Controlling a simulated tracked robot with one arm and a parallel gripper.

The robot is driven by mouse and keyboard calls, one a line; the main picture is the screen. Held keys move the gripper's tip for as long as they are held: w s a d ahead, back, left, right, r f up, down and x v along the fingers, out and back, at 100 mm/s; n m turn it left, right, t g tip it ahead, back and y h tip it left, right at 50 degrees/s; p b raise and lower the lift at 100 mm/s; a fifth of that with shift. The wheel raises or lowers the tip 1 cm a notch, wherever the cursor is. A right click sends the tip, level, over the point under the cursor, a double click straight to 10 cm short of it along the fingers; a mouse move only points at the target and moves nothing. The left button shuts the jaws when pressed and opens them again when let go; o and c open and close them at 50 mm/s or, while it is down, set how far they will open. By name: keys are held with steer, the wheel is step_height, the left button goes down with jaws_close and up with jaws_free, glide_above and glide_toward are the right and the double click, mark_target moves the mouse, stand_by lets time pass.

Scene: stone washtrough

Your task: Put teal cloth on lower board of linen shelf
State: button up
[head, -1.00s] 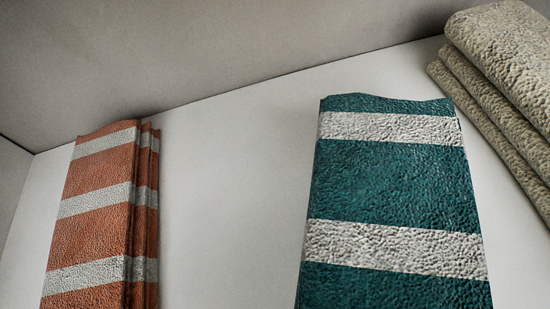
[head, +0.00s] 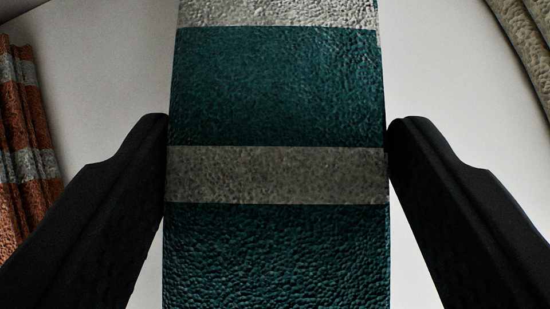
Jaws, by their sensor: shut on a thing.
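The teal cloth (head: 275,90), folded with pale grey-white stripes, fills the middle of the head view. It runs out of the picture at top and bottom. My gripper (head: 277,140) has one black finger on each side of it, left and right. Both fingertips press on its side edges, so the gripper is shut on the teal cloth. The cloth lies along the view over a white surface. I cannot tell whether it is lifted off that surface. No linen shelf or lower board can be made out for certain.
An orange cloth with pale stripes (head: 30,150) is at the left edge. A beige folded cloth (head: 528,40) is cut off at the top right. The white surface (head: 100,70) is bare between these and the teal cloth.

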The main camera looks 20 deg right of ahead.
steer(key=shift+f, duration=1.1)
steer(key=o, duration=1.1)
steer(key=shift+f, duration=0.1)
steer(key=shift+b+v, duration=0.55)
steer(key=shift+v, duration=3.3)
steer(key=shift+d+f, duration=0.1)
steer(key=shift+d, duration=0.05)
